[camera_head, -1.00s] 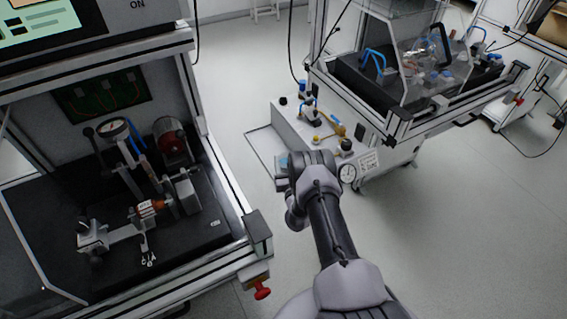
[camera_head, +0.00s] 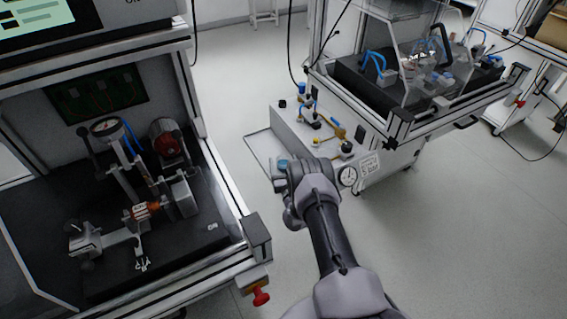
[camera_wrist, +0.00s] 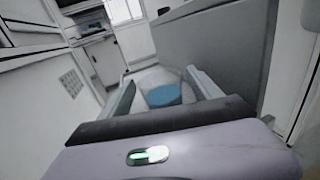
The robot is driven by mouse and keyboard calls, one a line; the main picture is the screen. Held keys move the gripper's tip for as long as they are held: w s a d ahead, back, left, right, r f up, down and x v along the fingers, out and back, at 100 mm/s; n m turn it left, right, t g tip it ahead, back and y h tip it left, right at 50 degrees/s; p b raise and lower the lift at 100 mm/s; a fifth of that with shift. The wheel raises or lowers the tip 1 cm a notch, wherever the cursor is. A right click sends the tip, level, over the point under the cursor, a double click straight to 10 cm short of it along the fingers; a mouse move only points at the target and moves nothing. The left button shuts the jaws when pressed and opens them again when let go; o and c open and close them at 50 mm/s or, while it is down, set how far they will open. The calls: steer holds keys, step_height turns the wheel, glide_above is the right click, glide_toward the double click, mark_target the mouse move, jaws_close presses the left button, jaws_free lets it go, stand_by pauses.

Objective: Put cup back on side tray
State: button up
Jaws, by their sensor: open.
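A clear round cup (camera_wrist: 163,78) with a blue disc-like part (camera_wrist: 162,96) shows between the two fingers in the wrist view. My gripper (camera_wrist: 165,90) is open, with one finger on each side of it; I cannot tell whether they touch it. In the head view my gripper (camera_head: 281,182) is over the side tray (camera_head: 255,146), a thin ledge on the left of the middle bench. A small blue patch (camera_head: 284,163) shows there beside my wrist. My arm hides most of the cup and part of the tray in the head view.
A test bench (camera_head: 150,285) with a red knob (camera_head: 261,297) stands at left. Open floor (camera_head: 450,255) lies at right.

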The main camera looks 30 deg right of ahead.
steer(key=shift+r, duration=0.2)
steer(key=p+v, duration=0.5)
steer(key=v, duration=0.7)
steer(key=shift+s, duration=0.1)
